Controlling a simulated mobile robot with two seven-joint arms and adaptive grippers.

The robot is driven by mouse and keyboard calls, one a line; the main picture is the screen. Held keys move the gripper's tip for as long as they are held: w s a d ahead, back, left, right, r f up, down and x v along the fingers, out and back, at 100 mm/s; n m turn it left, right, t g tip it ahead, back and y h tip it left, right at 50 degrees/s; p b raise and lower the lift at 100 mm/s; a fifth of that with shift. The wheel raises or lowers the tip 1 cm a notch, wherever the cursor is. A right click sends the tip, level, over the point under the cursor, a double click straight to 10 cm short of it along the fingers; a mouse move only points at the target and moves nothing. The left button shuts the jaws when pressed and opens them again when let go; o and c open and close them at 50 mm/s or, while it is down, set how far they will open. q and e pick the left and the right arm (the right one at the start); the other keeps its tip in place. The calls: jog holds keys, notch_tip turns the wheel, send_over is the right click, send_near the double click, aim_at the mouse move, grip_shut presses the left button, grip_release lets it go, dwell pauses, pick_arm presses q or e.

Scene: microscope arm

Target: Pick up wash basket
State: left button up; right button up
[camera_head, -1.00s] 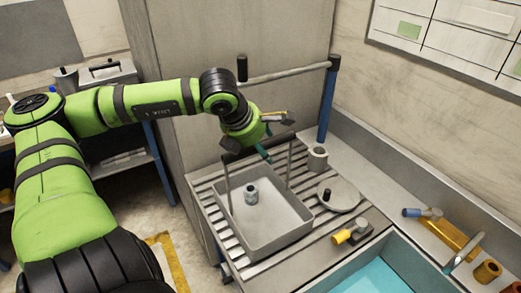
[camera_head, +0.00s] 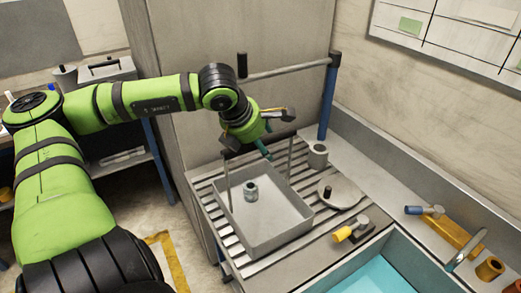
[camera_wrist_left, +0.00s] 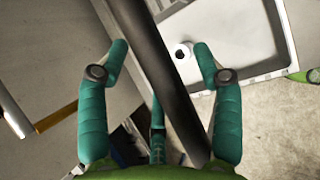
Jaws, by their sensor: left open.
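The wash basket (camera_head: 292,222) is a grey square tray with tall thin side rods and a dark crossbar handle (camera_head: 232,153). It sits on the slatted drain board, with a small metal cylinder (camera_head: 251,192) inside it. My left gripper (camera_head: 259,146) is at the handle, above the back of the basket. In the left wrist view the gripper (camera_wrist_left: 160,50) is open, and the dark bar (camera_wrist_left: 165,75) runs diagonally between its teal fingers, not clamped. The tray (camera_wrist_left: 225,40) lies beyond the bar. My right gripper is out of view.
A teal-filled basin (camera_head: 385,275) lies in front. A rail on a blue post (camera_head: 327,105) stands behind the gripper.

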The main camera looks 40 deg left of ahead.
pick_arm(q)
grip_shut()
dwell(0.3)
